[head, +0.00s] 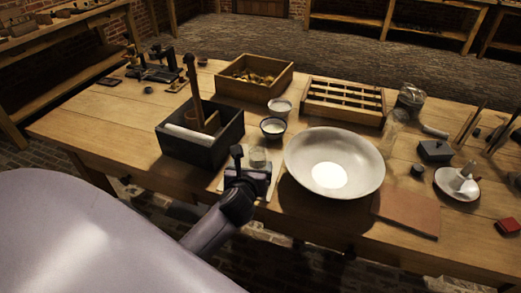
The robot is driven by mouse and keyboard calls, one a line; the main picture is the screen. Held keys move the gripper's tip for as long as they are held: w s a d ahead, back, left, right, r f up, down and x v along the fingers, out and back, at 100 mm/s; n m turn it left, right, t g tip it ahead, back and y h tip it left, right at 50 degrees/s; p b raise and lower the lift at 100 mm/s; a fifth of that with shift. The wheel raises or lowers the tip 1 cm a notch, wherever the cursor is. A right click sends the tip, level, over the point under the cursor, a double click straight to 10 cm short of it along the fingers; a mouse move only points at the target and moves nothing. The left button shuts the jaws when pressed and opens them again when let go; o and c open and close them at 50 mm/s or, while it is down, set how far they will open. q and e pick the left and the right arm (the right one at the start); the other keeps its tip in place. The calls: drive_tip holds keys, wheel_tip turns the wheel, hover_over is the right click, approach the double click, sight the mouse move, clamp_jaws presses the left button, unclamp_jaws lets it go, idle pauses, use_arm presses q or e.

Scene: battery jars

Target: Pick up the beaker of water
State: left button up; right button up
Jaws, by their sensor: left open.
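A small clear glass beaker (258,156) stands near the front edge of the wooden table, on a pale mat or sheet (266,193). Its lower part is hidden behind my left gripper, and the water level is too small to make out. My left gripper (251,163) is open, right at the beaker on its near side. One dark finger stands up just left of the glass. I cannot tell whether the fingers touch it. My right gripper is not in view.
A black box (202,148) stands close on the left. A large white basin (334,161) stands close on the right. Two small bowls, one dark (273,129) and one pale (280,107), sit behind. A clear glass vessel (388,135) stands beyond the basin. The table's front left is clear.

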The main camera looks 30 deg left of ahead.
sight(256, 162)
use_arm(q)
drive_tip(key=shift+x, duration=0.95)
drive_tip(key=x, duration=0.2)
drive_tip(key=b+x, duration=0.1)
drive_tip(key=x, duration=0.1)
drive_tip(key=shift+d+f, duration=0.3)
drive_tip(key=shift+d, duration=0.1)
drive_tip(key=shift+w+a+f, duration=0.15)
drive_tip(key=shift+w+a, duration=0.05)
drive_tip(key=shift+w, duration=0.1)
drive_tip(key=c, duration=1.2)
